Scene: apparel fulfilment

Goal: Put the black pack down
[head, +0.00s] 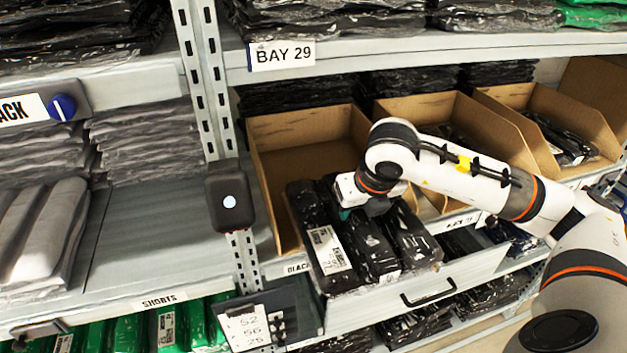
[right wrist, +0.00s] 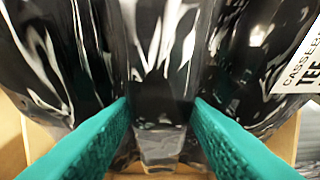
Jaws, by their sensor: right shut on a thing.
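My right gripper (head: 362,208) reaches down from the right onto a row of black packs in plastic wrap. In the right wrist view its two teal fingers (right wrist: 160,112) are on either side of a glossy black pack (right wrist: 158,70), with other black packs close on both sides. The held pack appears to be the middle one (head: 372,250) in the head view; the gripper hides its upper part. A black pack (head: 318,225) with a white label stands to its left, and another (head: 412,238) to its right. My left gripper is not in view.
The packs sit at a pulled-out drawer (head: 465,277) with a black handle. Behind is an open cardboard bin (head: 300,150), with more bins to the right. A shelf upright (head: 205,80) with a dark device (head: 229,198) stands left. A shelf marked BAY 29 (head: 282,55) runs overhead.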

